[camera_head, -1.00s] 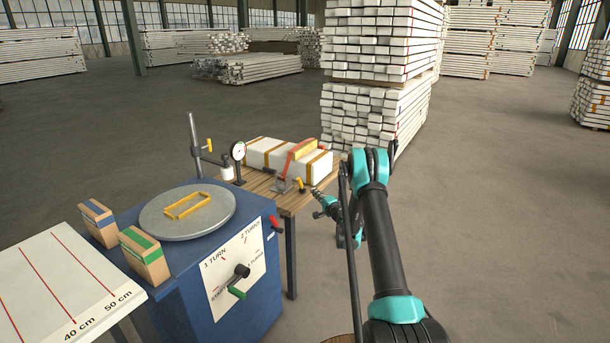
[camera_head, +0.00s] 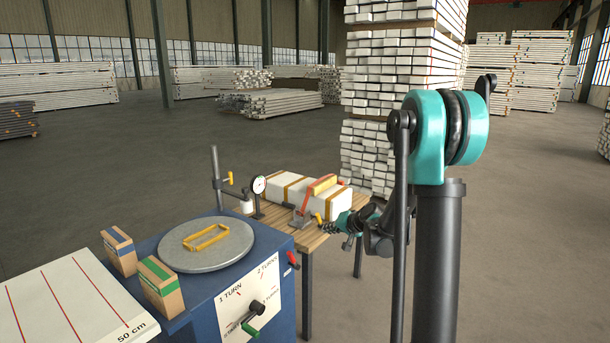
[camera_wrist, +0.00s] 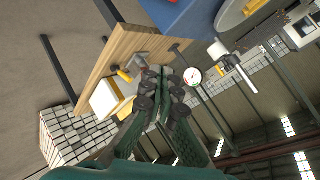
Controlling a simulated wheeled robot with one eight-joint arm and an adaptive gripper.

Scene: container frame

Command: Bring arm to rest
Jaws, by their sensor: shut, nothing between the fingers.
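My gripper (camera_wrist: 163,80) is shut and empty in the wrist view, its fingertips together in front of the wooden table. In the head view my gripper (camera_head: 328,228) shows small, at the table's right end, near the red-handled clamp. My arm (camera_head: 440,240) rises upright at the right of the head view, its elbow at the top, and hides part of the stack behind it. Whether the fingertips touch anything cannot be told.
The wooden table (camera_head: 316,240) carries a white strapped block (camera_head: 284,186), a red-handled clamp (camera_head: 316,196) and a dial gauge (camera_head: 259,184). A blue cabinet (camera_head: 205,312) with a round turntable (camera_head: 190,256) stands left. Two cartons (camera_head: 160,288) sit on it. Floor at right is clear.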

